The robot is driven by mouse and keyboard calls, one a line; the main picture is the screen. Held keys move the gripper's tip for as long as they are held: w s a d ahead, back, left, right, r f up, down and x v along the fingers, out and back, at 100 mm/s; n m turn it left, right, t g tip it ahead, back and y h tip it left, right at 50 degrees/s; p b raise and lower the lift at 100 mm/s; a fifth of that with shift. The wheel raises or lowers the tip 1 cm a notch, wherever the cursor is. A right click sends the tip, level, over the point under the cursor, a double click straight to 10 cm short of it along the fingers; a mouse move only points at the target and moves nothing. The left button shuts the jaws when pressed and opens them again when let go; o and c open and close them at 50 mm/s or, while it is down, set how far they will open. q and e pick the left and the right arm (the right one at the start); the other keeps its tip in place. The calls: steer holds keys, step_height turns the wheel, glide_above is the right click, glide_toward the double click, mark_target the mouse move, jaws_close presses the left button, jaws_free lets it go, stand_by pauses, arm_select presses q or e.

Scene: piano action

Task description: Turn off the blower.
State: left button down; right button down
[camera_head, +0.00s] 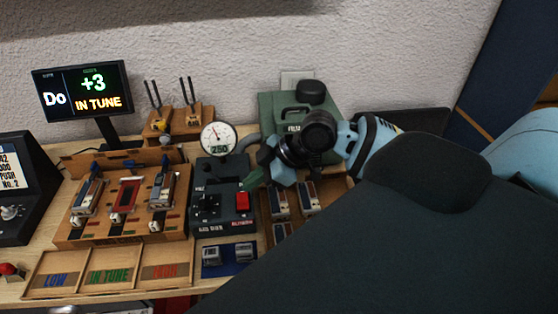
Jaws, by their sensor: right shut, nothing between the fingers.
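A green blower box (268,108) with a handle stands at the back against the wall, partly hidden behind my right arm. A dark control box (208,176) stands in front and to its left, with a round gauge (218,138) reading 250 above it. A red switch (242,202) is on the right of the box's top, over a red label too small to read surely. My right gripper (252,181) is shut and empty, its tips just above and behind the red switch. I cannot tell whether they touch the box. My left gripper is out of view.
A wooden rack (120,232) with key pieces stands left of the control box. Sorting trays marked LOW, IN TUNE and HIGH (165,272) lie in front. A tuner display (83,92) shows Do, +3, IN TUNE. A blue tray (228,268) holds small metal parts.

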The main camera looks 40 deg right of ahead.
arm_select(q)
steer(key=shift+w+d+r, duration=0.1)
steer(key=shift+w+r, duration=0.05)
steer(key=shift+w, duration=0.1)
arm_select(e)
steer(key=v, duration=0.8)
steer(key=shift+s, duration=0.15)
steer(key=shift+d, duration=0.1)
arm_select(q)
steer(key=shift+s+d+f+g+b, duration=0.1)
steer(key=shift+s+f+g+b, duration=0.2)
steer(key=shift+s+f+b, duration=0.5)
arm_select(e)
steer(key=shift+w+d+r, duration=0.15)
steer(key=shift+w+d, duration=0.15)
steer(key=shift+w, duration=0.35)
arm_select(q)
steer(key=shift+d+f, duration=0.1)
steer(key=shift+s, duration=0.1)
